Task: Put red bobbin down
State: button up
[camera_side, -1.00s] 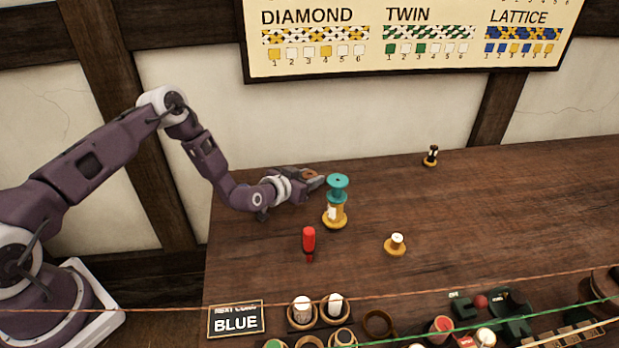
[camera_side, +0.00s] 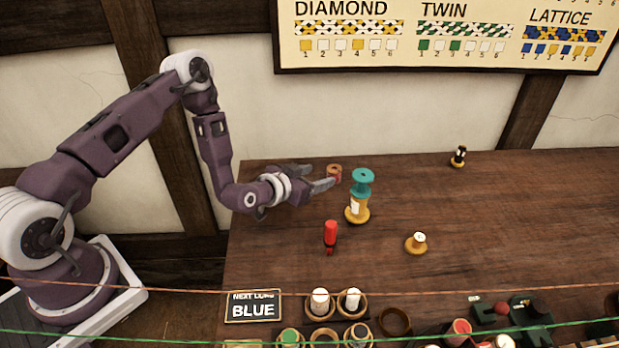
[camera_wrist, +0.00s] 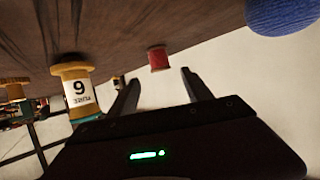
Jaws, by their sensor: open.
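My gripper is open and empty, low over the table. I see no finger touching the bobbin.
A yellow spool (camera_side: 356,211) with a teal spool (camera_side: 362,178) on top stands close right of my fingertips. A blue ball (camera_wrist: 283,14) shows in the wrist view. Cords cross the front.

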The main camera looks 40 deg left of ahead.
jog(key=v, duration=0.3)
jog(key=shift+s+r, duration=0.1)
jog(key=shift+s, duration=0.05)
notch_tip(320, 180, up, 13)
jog(key=s+d+m+g+h, duration=0.1)
jog(key=d+m+g, duration=0.1)
jog(key=g, duration=0.1)
jog(key=s+r+g, duration=0.2)
jog(key=s+r, duration=0.6)
jog(key=r, duration=0.1)
jog(key=s+r+n+g, duration=0.1)
jog(key=s+r, duration=0.1)
jog(key=s, duration=1)
jog(key=s+r+n+g+y, duration=0.1)
jog(key=s+r+g, duration=0.1)
jog(key=s, duration=1.1)
jog(key=shift+s+r, duration=0.15)
jog(key=shift+r, duration=0.55)
